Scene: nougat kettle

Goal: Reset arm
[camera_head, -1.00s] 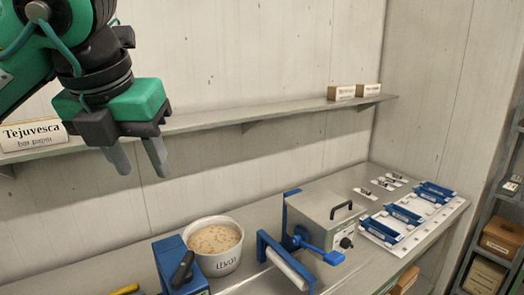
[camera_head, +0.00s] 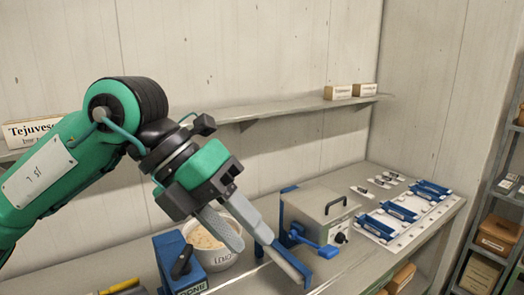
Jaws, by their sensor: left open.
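My left gripper (camera_head: 254,243) is green, black and grey. Its arm comes in from the left and slopes down to the right. Its two grey fingers are apart with nothing seen between them. I cannot tell whether the fingertips touch the roller. The gripper and fingers hide part of the pot and the near end of the frame. My right gripper is not in view.
A grey box machine (camera_head: 318,212) with a black handle and blue lever stands right of the roller. Blue trays (camera_head: 398,211) lie on a white board farther right. A blue device (camera_head: 178,264) stands left of the pot. A shelf (camera_head: 290,107) runs along the wall.

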